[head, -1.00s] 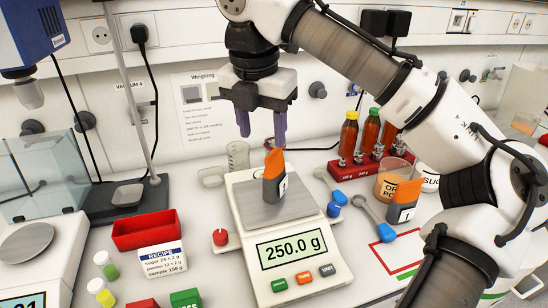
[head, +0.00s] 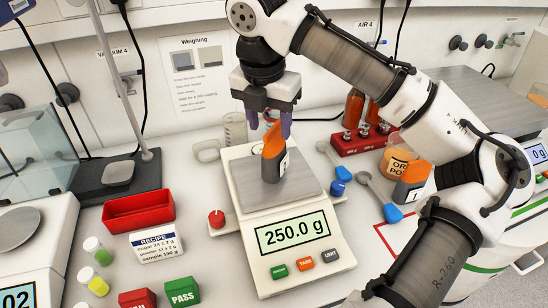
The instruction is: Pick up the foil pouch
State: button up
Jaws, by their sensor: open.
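A foil pouch (head: 271,163), dark grey with an orange top and a white label, stands upright on the pan of the weighing scale (head: 240,187). The scale's display reads 250.0 g. My gripper (head: 269,124) is open, with its purple fingers pointing down at the top of the pouch. The fingers look to be on either side of the orange top or just behind it; I cannot tell whether they touch it. A second similar orange and grey pouch (head: 412,180) stands to the right, partly hidden by my arm.
A red tray (head: 139,212) and a recipe card (head: 156,246) are left of the scale. A red bottle rack (head: 365,141), blue scoops (head: 375,200) and an orange-filled beaker (head: 394,162) are to the right. My arm spans the upper right.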

aim_at(274, 139)
jog(key=f, duration=0.1)
jog(key=f+p, duration=0.1)
jog(key=w+d+f, duration=0.1)
jog(key=f, duration=0.1)
jog(key=shift+f, duration=0.6)
grip_shut()
